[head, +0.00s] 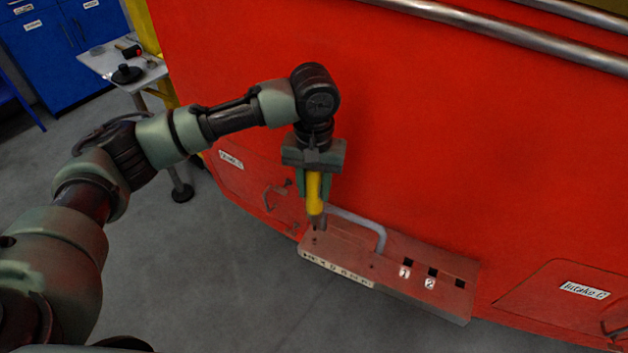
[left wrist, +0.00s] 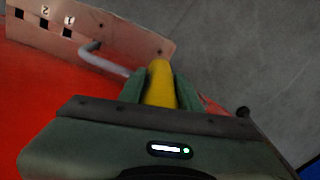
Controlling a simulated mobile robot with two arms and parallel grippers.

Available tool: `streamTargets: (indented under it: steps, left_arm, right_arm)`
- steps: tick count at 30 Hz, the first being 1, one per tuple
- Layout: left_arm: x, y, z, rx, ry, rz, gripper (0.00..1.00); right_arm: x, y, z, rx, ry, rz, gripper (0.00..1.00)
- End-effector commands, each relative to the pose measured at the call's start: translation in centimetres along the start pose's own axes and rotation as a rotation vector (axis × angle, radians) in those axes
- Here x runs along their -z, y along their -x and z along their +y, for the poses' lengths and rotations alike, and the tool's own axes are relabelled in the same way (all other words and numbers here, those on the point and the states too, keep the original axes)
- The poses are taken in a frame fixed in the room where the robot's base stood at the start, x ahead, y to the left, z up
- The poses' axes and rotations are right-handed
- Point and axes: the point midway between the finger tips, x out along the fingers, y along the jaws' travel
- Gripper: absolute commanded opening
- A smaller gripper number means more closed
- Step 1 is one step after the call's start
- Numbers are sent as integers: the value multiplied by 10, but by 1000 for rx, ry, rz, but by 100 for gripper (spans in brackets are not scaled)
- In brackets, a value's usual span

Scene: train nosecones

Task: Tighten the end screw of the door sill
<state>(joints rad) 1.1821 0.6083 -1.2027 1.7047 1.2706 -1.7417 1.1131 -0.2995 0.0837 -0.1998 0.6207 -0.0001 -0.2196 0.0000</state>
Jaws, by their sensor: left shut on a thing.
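My left gripper (head: 314,188) is shut on a yellow-handled screwdriver (head: 314,193). The screwdriver points down, its dark tip just above the left end of the door sill (head: 420,290). The sill is a reddish plate at the foot of the red nosecone. A small dark end screw (head: 314,239) shows under the tip; I cannot tell whether they touch. In the left wrist view the yellow handle (left wrist: 160,84) sits between the green fingers, and the sill (left wrist: 115,35) shows beyond with square holes marked 1 and 2. The tip is hidden there. My right gripper is not in view.
A grey bent rail (head: 365,221) rises from the sill close to the right of the screwdriver. The red nosecone wall (head: 440,150) stands right behind the gripper. A small table (head: 105,65) with tools stands at the back left. The floor at left is clear.

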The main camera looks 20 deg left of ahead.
Motion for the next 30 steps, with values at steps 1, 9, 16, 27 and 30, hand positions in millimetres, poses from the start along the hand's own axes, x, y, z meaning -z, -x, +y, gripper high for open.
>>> streamTargets:
  steps: [1, 9, 16, 27, 30]
  left_arm:
    - [0, -4, 0, 0, 0, 0, 0]
    - [0, -25, 0, -1, -1, 1, 0]
    - [0, -40, 0, 0, 0, 1, 0]
    - [1, -47, 0, -1, -1, 3, 0]
    - [0, -48, 0, 0, -1, 3, 0]
  right_arm:
    - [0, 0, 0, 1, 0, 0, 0]
    - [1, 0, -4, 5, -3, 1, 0]
    - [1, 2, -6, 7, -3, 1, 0]
    - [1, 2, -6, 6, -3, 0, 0]
    - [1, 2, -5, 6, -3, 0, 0]
